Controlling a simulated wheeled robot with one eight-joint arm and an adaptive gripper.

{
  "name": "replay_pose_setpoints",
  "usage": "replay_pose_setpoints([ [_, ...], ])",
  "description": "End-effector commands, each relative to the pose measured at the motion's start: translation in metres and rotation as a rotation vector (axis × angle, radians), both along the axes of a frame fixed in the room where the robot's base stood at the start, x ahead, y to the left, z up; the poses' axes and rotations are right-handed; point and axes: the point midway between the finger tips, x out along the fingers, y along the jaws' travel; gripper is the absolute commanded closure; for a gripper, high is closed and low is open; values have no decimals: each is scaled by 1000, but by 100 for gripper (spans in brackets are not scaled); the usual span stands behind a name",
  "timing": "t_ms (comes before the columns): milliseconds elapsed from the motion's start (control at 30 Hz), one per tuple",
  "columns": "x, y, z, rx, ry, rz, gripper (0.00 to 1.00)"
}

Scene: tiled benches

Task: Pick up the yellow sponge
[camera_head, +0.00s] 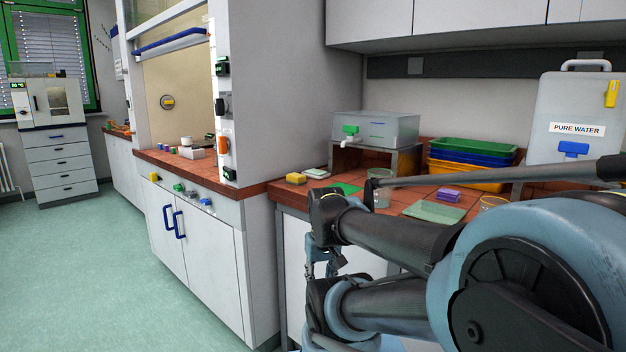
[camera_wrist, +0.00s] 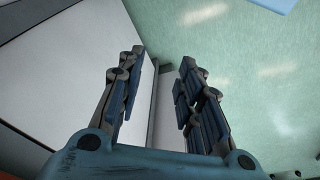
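The yellow sponge (camera_head: 296,178) lies on the red tiled bench near its front left corner in the head view. My gripper (camera_head: 322,268) hangs in front of that bench, lower than its top and a little right of the sponge, clear of it. In the wrist view my gripper (camera_wrist: 160,85) shows its two fingers spread apart with nothing between them. The wrist view shows a pale cabinet surface and green floor beyond the fingers; the sponge is not in that view.
A beaker (camera_head: 378,188), a purple block (camera_head: 447,195) and a green-grey mat (camera_head: 434,212) are on the bench. Stacked crates (camera_head: 468,160), a grey dispenser (camera_head: 376,131) and a water canister (camera_head: 574,105) stand behind. A fume hood bench (camera_head: 215,182) is left. Floor (camera_head: 110,270) is clear.

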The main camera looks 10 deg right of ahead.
Motion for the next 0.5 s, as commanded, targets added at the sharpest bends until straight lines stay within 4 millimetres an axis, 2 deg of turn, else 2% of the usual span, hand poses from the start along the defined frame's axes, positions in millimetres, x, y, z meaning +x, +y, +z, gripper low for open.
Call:
replay_pose_setpoints([
  [333, 0, 0, 0, 0, 0, 0, 67],
  [367, 0, 0, 0, 0, 0, 0, 62],
  [500, -5, 0, 11, -4, -10, 24, 30],
])
